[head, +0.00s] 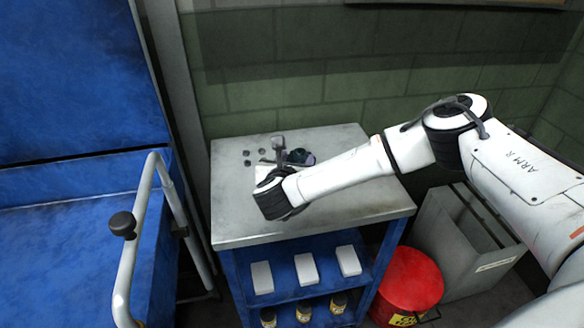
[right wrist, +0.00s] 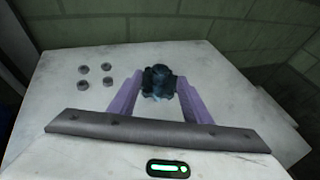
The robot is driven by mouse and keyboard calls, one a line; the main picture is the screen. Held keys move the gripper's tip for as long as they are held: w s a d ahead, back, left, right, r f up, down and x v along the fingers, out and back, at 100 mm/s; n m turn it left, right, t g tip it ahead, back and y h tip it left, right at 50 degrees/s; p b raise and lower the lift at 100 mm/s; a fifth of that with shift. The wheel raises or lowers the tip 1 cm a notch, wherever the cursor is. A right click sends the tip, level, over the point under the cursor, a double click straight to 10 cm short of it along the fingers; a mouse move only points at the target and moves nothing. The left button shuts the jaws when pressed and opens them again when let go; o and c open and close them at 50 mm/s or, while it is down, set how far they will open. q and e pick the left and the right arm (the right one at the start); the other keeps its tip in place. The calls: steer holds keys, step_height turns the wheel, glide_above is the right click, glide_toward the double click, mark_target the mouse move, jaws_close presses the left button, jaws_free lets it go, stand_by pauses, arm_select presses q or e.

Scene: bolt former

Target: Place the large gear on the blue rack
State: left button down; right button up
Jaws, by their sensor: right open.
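A dark, round, gear-like part, apparently the large gear (right wrist: 158,78), sits on the grey worktop. It also shows as a dark shape (head: 302,157) beside my right wrist in the head view. My right gripper (right wrist: 160,85) is open, with its two purple fingers on either side of the dark part. I cannot tell whether they touch it. In the head view, my right gripper (head: 284,155) is partly hidden by its own wrist. Blue panels (head: 85,70) and a blue surface (head: 70,245) stand at the left; I cannot tell for sure which is the blue rack. My left gripper is out of view.
Several small round metal pieces (right wrist: 95,75) lie left of the gripper on the worktop (head: 345,210). White blocks (head: 306,268) and small jars (head: 304,312) stand on shelves below. A grey rail (head: 145,220) edges the blue structure. A red can (head: 408,280) and grey bin (head: 465,240) stand right.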

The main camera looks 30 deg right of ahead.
steer(key=v, duration=0.8)
steer(key=shift+b, duration=0.4)
steer(key=shift+f, duration=0.1)
